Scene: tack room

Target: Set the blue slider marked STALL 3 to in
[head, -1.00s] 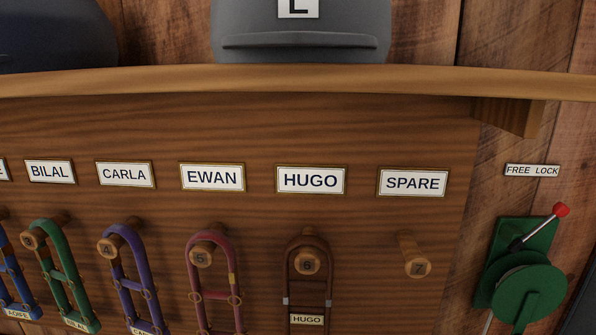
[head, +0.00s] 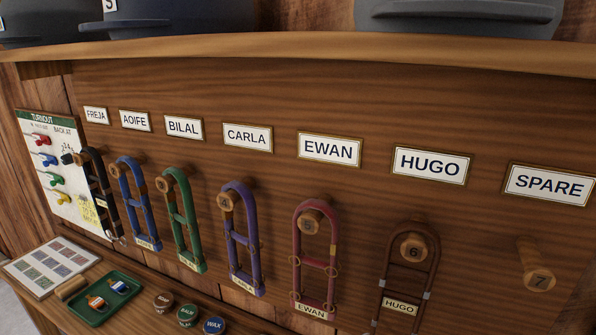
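A white TURNOUT board (head: 32,119) with a green header hangs on the wall at the far left of the head view. It carries a column of coloured sliders or tags, red at the top, then blue, green and yellow. The blue one (head: 45,159) is second from the top. It is small and seen at a slant. I cannot read a STALL 3 marking or tell which position it is in. Neither of my grippers is in view.
Halters hang on numbered pegs under name plates, the black one (head: 97,190) closest to the board. Peg 7 (head: 537,278) is empty. Below are a green tray (head: 107,318), a picture card (head: 50,267) and small tins (head: 187,315). Helmets (head: 460,18) stand on the shelf above.

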